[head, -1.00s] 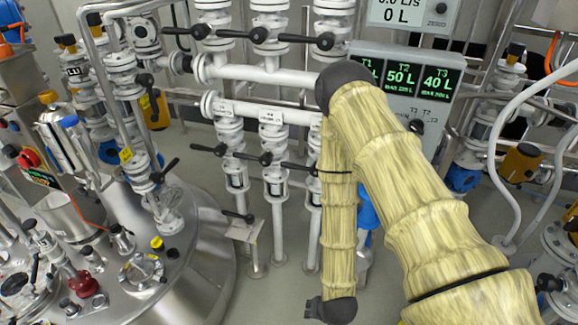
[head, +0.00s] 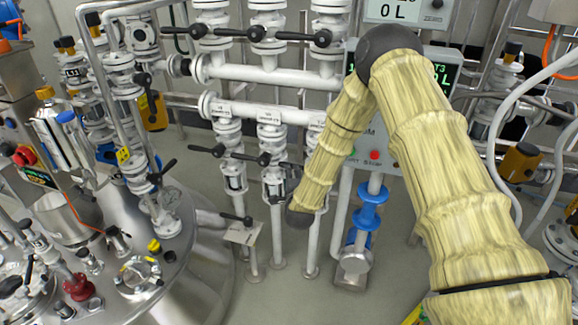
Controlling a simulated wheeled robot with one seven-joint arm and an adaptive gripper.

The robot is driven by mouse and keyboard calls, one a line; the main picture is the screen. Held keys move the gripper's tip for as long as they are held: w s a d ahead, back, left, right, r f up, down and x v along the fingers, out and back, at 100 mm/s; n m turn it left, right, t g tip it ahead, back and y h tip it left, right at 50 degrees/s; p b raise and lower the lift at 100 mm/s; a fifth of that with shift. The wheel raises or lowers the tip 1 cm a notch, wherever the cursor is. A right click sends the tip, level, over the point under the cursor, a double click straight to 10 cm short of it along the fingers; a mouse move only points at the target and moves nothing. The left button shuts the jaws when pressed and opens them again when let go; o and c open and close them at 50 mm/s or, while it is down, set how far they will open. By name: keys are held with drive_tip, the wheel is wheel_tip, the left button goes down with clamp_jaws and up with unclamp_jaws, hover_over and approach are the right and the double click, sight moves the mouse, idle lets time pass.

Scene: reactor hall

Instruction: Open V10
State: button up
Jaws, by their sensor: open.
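Several white valves with black lever handles stand on the white pipework. The labels on the lower manifold, such as the middle label (head: 269,117), are too small to read, so I cannot tell which valve is V10. Two lower levers show clearly, the left lever (head: 207,150) and the middle lever (head: 250,158). The lower right valve is partly hidden behind my arm. Upper levers, such as the upper middle lever (head: 257,34), lie roughly sideways. My arm bends down to a dark joint in front of the lower right pipes. My gripper does not show.
A steel vessel (head: 205,270) with fittings fills the lower left. A grey control panel (head: 440,52) is partly behind my arm, with a blue pipe fitting (head: 370,215) below it. Grey floor (head: 300,290) shows free at the bottom middle.

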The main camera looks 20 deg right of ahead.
sight(300, 166)
drive_tip(key=p+x, duration=0.2)
drive_tip(key=x, duration=0.6)
drive_tip(key=shift+w+f, duration=0.15)
drive_tip(key=shift+w, duration=0.1)
clamp_jaws()
